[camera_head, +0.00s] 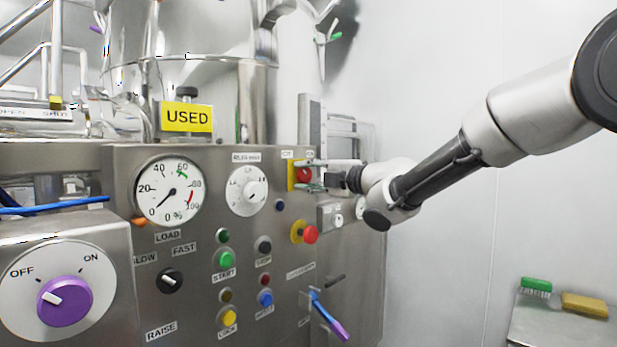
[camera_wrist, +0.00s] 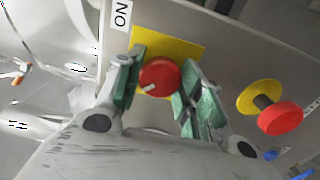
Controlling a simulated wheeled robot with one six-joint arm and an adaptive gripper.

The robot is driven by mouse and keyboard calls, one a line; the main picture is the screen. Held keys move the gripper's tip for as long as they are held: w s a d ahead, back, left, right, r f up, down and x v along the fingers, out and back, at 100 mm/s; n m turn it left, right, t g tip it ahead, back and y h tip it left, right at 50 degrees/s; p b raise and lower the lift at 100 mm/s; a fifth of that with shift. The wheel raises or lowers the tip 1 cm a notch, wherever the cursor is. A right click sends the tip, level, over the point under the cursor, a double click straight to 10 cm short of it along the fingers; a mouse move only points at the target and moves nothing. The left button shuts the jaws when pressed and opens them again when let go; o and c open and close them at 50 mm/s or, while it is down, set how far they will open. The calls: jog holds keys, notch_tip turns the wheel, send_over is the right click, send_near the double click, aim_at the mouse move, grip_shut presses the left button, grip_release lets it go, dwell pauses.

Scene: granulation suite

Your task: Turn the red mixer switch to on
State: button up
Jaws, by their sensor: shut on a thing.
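The red mixer switch (camera_head: 305,174) is a round red knob on a yellow plate (camera_head: 291,176) at the upper right of the steel control panel. In the wrist view the red knob (camera_wrist: 158,77) sits on its yellow plate (camera_wrist: 182,42), with a pale pointer mark at its lower left. An "ON" label (camera_wrist: 121,14) shows at the plate's upper left. My gripper (camera_head: 312,176) reaches in from the right. In the wrist view my gripper (camera_wrist: 157,82) has its green-padded fingers on both sides of the knob, shut on it.
A red mushroom button (camera_head: 310,234) on a yellow ring sits just below the switch. A blue-and-purple lever (camera_head: 328,315) sticks out lower down. The dial gauge (camera_head: 169,191) and several coloured buttons are to the left. Free room lies right of the panel.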

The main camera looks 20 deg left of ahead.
jog(key=shift+m, duration=0.4)
jog(key=m, duration=0.3)
jog(key=shift+m, duration=0.3)
jog(key=m, duration=0.4)
jog(key=shift+f, duration=0.1)
jog(key=m, duration=0.5)
jog(key=shift+m, duration=2.3)
jog(key=o, duration=1)
